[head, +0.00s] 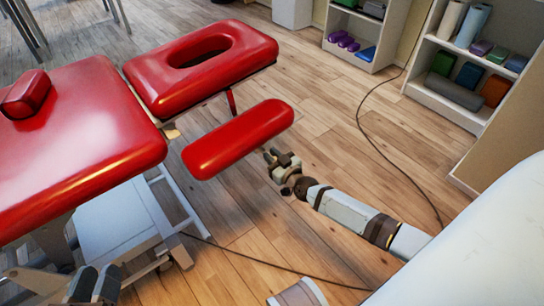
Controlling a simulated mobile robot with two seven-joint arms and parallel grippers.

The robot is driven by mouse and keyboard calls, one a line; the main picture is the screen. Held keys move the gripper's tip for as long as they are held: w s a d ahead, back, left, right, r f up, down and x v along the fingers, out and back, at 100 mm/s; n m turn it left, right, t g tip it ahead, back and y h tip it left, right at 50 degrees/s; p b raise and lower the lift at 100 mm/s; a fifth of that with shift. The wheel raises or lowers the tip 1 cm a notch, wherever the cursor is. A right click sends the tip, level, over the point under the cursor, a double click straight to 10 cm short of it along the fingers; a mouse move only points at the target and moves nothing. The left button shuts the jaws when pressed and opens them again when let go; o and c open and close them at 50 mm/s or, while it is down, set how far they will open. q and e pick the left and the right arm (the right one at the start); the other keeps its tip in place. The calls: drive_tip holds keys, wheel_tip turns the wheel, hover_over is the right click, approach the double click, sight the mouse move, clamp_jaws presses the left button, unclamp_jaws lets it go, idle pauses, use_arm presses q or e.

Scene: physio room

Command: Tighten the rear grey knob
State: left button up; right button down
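The red padded table (80,120) has a red headrest (165,85) with an oval opening. A separate red arm pad (238,138) stands beside it. I cannot make out a grey knob; the table's underside is largely hidden.
A red bolster (25,94) lies on the table. White shelves (455,106) with rolls and blocks stand at the upper right. A dark cable (385,165) runs over the wooden floor.

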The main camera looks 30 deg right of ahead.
use_arm(q)
drive_tip(key=shift+r, duration=0.15)
use_arm(e)
drive_tip(key=shift+d+m, duration=0.1)
drive_tip(key=shift+m, duration=0.2)
drive_tip(key=m, duration=0.3)
drive_tip(key=shift+d, duration=0.2)
drive_tip(key=m, duration=0.2)
drive_tip(key=shift+d+f+m, duration=0.1)
drive_tip(key=shift+d+m, duration=0.1)
drive_tip(key=shift+m, duration=0.2)
use_arm(q)
wheel_tip(320, 180, down, 2)
drive_tip(key=shift+w+f+m+g+b, duration=0.15)
drive_tip(key=shift+m+g+b, duration=0.2)
drive_tip(key=shift+b, duration=0.8)
use_arm(e)
drive_tip(key=m, duration=0.3)
drive_tip(key=f+m, duration=0.1)
drive_tip(key=m, duration=0.3)
drive_tip(key=d+m, duration=0.1)
drive_tip(key=m, duration=0.3)
drive_tip(key=shift+f, duration=0.25)
drive_tip(key=shift+m, duration=0.4)
use_arm(q)
drive_tip(key=shift+f, duration=0.1)
use_arm(e)
drive_tip(key=c, duration=1.1)
unclamp_jaws()
